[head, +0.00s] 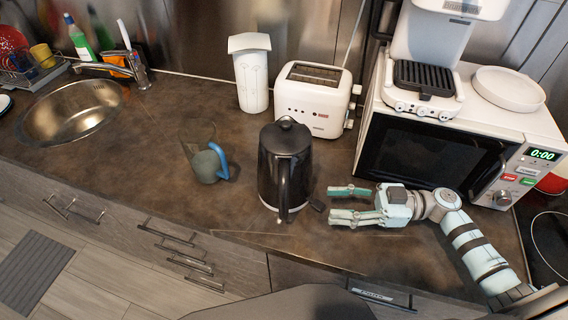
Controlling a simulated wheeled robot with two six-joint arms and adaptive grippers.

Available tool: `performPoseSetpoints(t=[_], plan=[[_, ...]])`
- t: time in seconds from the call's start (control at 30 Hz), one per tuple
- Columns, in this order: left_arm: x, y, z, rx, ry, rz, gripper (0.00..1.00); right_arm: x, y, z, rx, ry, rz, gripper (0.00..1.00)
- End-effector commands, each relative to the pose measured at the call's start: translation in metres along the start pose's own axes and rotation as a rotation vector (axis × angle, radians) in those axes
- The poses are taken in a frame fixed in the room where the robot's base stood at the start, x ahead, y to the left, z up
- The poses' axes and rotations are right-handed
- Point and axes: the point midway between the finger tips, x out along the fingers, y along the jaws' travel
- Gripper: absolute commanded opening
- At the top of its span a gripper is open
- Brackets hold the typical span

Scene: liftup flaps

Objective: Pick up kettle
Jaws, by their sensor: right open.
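A black kettle (285,165) stands upright on the brown counter (130,170), near the middle of the head view. Its handle faces the counter's front edge. My right gripper (340,204) is just to the right of the kettle, with its two fingers pointing left toward the kettle's lower part. The fingers are apart with nothing between them, and a small gap seems to separate them from the kettle. My left gripper is not in view.
A small grey-green watering can (207,163) with a blue handle stands left of the kettle. A white toaster (313,99) and a white canister (251,73) are behind. A microwave (430,150) stands close behind my right arm. A sink (72,111) is at far left.

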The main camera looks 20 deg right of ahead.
Motion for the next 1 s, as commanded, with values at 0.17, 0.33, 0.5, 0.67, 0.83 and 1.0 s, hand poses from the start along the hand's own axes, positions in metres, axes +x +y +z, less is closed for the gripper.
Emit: performPoseSetpoints(t=[0.17, 0.33, 0.5, 0.67, 0.83, 1.0], plan=[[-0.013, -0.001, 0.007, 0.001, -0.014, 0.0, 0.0, 0.052, 0.001, -0.007, -0.004, 0.011, -0.008, 0.42], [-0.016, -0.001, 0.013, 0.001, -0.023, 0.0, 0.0, 0.075, 0.002, -0.006, -0.004, 0.009, -0.006, 0.42], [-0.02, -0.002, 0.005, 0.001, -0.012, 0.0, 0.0, 0.107, 0.004, -0.009, -0.004, 0.011, -0.004, 0.42], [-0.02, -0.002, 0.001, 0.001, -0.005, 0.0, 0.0, 0.121, 0.004, -0.007, -0.004, 0.007, -0.002, 0.42], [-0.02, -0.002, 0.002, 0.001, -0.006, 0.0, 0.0, 0.12, 0.004, -0.006, -0.004, 0.006, -0.002, 0.38], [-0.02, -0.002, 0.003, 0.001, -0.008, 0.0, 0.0, 0.12, 0.004, -0.006, -0.004, 0.006, -0.002, 0.1]])
